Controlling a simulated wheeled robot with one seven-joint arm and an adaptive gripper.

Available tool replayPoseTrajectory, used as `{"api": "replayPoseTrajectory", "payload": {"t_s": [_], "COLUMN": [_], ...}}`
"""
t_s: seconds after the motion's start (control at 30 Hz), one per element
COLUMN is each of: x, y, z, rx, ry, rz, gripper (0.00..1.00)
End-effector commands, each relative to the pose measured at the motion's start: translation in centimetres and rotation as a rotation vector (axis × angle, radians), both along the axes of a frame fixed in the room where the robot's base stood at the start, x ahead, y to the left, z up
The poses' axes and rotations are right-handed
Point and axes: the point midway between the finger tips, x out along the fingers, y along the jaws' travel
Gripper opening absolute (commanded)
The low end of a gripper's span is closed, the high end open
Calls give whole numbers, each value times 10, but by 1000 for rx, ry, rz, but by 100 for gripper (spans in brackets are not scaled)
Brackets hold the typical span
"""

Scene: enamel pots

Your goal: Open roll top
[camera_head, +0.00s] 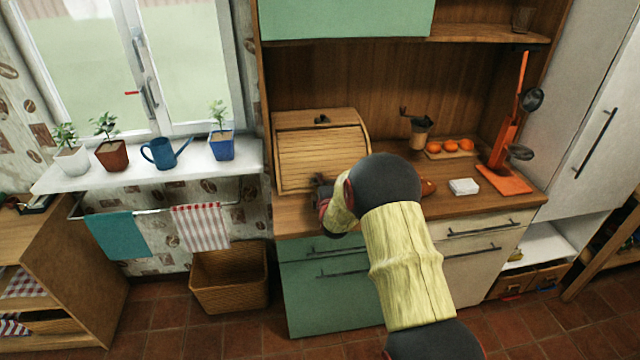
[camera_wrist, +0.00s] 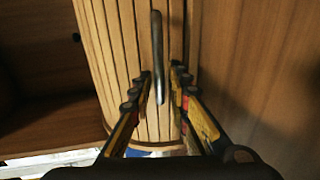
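The wooden roll top box (camera_head: 318,150) stands on the left end of the counter, with its slatted cover (camera_head: 312,160) down over the front. In the wrist view the slats (camera_wrist: 112,50) fill the middle, with a dark metal bar handle (camera_wrist: 157,50) on them. My gripper (camera_wrist: 161,76) is open, one finger on each side of the handle's end, with visible gaps between fingers and handle. In the head view my gripper (camera_head: 322,186) is at the cover's lower right, partly hidden by my arm, and the handle cannot be made out there.
On the counter to the right are a coffee grinder (camera_head: 419,130), a board with oranges (camera_head: 450,148), a white box (camera_head: 464,187) and an orange stand (camera_head: 505,160). A windowsill with potted plants (camera_head: 221,140) is on the left. An upper cabinet (camera_head: 345,18) hangs above.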

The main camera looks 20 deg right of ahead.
Motion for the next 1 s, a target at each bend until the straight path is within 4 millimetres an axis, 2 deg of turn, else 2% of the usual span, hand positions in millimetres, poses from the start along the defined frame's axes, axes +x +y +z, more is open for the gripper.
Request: {"api": "replayPoseTrajectory", "payload": {"t_s": [0.27, 1.0], "x": [0, 0], "y": [0, 0], "z": [0, -1], "rx": [0, 1], "ry": [0, 2], "rz": [0, 0], "gripper": [0, 0]}}
